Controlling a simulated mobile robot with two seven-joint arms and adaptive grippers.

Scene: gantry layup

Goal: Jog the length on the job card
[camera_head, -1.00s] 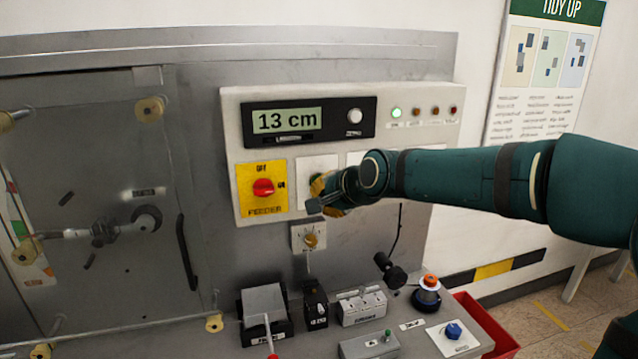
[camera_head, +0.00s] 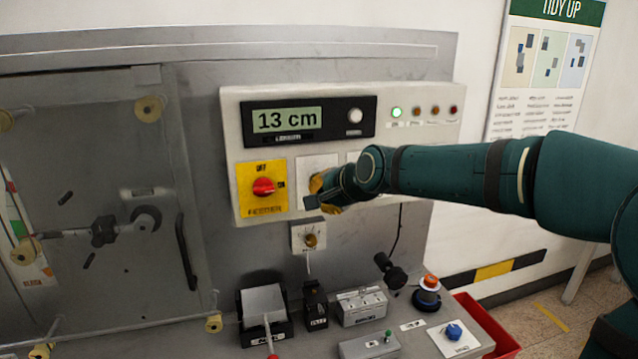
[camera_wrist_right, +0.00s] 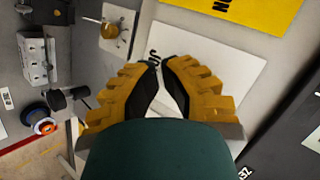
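The control panel (camera_head: 415,150) has a display (camera_head: 287,120) reading "13 cm", with a round pale button (camera_head: 355,116) beside it. My right gripper (camera_head: 318,196) is in front of a white plate (camera_head: 318,163) right of the feeder switch. In the right wrist view my right gripper (camera_wrist_right: 156,64) has its fingertips together with nothing visible between them. They are over the white plate (camera_wrist_right: 205,62), whose label is partly covered and starts with "JO". Any button under the fingertips is hidden, and I cannot tell whether they touch it. No job card is recognisable. My left gripper is not in view.
The red feeder switch (camera_head: 264,187) sits on a yellow plate. A small knob (camera_head: 311,240) is below the panel. The bench below holds several boxes, a joystick-like black part (camera_head: 391,270), an orange-topped button (camera_head: 430,282) and a blue knob (camera_head: 453,331). A green lamp (camera_head: 396,113) is lit.

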